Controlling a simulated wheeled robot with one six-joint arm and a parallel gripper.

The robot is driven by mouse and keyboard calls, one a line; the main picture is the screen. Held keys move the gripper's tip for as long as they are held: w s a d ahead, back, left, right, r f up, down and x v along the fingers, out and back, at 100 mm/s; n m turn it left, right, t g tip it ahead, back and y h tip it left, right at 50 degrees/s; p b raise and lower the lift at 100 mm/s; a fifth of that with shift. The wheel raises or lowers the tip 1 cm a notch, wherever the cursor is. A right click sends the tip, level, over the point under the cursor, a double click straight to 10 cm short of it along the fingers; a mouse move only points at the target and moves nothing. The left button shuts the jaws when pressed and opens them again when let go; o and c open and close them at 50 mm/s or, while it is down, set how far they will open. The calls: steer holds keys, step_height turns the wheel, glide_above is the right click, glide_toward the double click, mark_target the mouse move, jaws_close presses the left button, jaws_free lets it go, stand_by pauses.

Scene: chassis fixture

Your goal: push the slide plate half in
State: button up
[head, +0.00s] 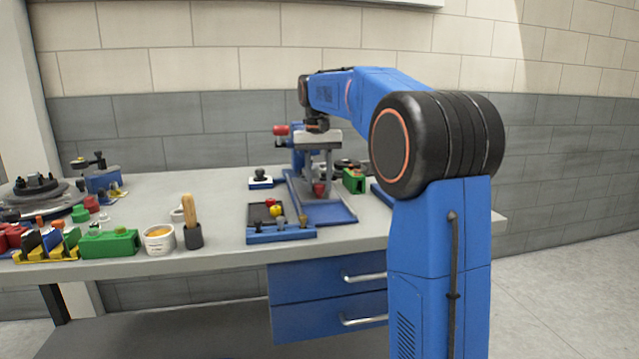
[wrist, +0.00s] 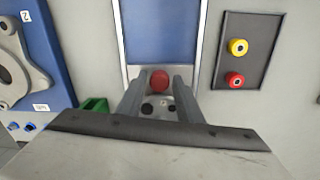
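The slide plate (wrist: 165,111) is a grey plate with dark round spots and a red knob (wrist: 159,79). It sits in a track with a blue bed (wrist: 161,32) and pale side rails. In the head view the blue track (head: 331,213) runs toward the table's front, and the red knob (head: 319,189) stands on it. My gripper (head: 319,177) points down at the knob. In the wrist view my gripper (wrist: 161,82) is open, with one finger on each side of the knob and gaps showing. I cannot tell whether the fingertips reach down beside the knob. My gripper hides part of the plate.
A dark tray (wrist: 245,70) with a yellow and a red piece lies beside the track. A blue rack (head: 282,234) stands in front of it. A green block (head: 354,181) and a blue panel (wrist: 45,50) are on the other side. The track's front bed is clear.

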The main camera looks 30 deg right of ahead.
steer(key=shift+o, duration=0.5)
step_height(320, 180, up, 17)
steer(key=shift+a+r, duration=0.2)
steer(key=shift+a, duration=0.05)
steer(key=shift+w, duration=0.1)
stand_by(0.6)
steer(key=s+a+f+n+t, duration=0.2)
steer(key=s+a+f, duration=0.3)
steer(key=s, duration=0.5)
steer(key=s+a+f+n+t, duration=0.1)
steer(key=s+a+f, duration=0.3)
steer(key=s+f, duration=1)
steer(key=s+a+f+n+t, duration=0.2)
steer(key=s+a+f, duration=0.2)
steer(key=s+f, duration=0.9)
step_height(320, 180, down, 5)
steer(key=shift+s+f, duration=0.1)
steer(key=shift+s, duration=0.25)
